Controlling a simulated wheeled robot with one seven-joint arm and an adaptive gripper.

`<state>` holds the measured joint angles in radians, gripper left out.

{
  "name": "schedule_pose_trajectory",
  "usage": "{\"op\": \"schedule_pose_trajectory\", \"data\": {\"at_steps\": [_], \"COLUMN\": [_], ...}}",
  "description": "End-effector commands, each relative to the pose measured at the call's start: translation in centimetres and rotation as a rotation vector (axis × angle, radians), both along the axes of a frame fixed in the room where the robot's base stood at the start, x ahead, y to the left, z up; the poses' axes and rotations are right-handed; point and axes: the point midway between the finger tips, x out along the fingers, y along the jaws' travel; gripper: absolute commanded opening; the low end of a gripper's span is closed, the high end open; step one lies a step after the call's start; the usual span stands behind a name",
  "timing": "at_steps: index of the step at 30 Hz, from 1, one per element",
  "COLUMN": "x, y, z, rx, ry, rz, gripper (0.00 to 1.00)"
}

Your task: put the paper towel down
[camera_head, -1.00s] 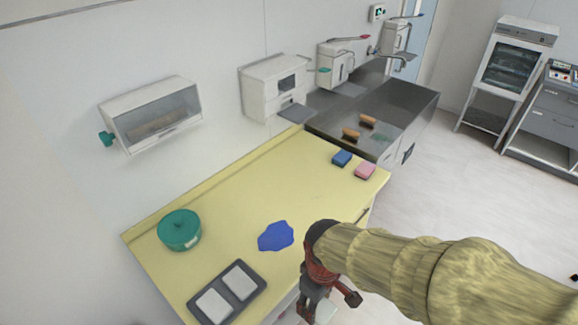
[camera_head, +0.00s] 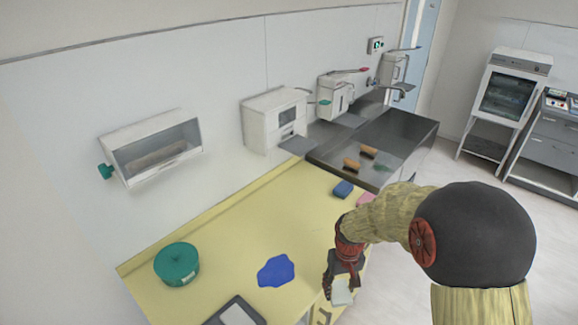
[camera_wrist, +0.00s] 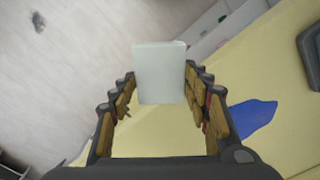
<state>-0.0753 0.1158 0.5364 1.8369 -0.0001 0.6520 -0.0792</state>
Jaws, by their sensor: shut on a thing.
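My gripper (camera_head: 343,279) is shut on a pale, whitish block-like paper towel (camera_head: 342,293). In the wrist view the paper towel (camera_wrist: 160,73) sits between the two fingers of my gripper (camera_wrist: 159,95). In the head view it hangs at the front right edge of the yellow counter (camera_head: 225,235); its height over the edge is hard to tell. A blue spill (camera_head: 276,271) lies flat on the counter to the left of my gripper and also shows in the wrist view (camera_wrist: 247,118).
A green round container (camera_head: 177,265) stands on the counter at left. A dark tray (camera_head: 215,318) with a white pad is at the front edge. A blue sponge (camera_head: 343,189) and a partly hidden pink sponge (camera_head: 366,199) lie near the sink (camera_head: 405,130). The counter's middle is clear.

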Motion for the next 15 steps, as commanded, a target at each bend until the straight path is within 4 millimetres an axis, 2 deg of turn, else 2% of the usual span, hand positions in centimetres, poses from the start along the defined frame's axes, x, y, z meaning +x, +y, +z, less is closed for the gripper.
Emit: {"op": "schedule_pose_trajectory", "data": {"at_steps": [3, 7, 15], "x": [2.0, 3.6, 3.4], "y": [-2.2, -4.0, -3.6], "z": [-2.0, -3.6, -6.0], "rx": [0.000, 0.000, 0.000], "ry": [0.003, 0.002, 0.000], "rz": [-0.090, -0.169, -0.156], "gripper": [0.35, 0.35, 0.35]}}
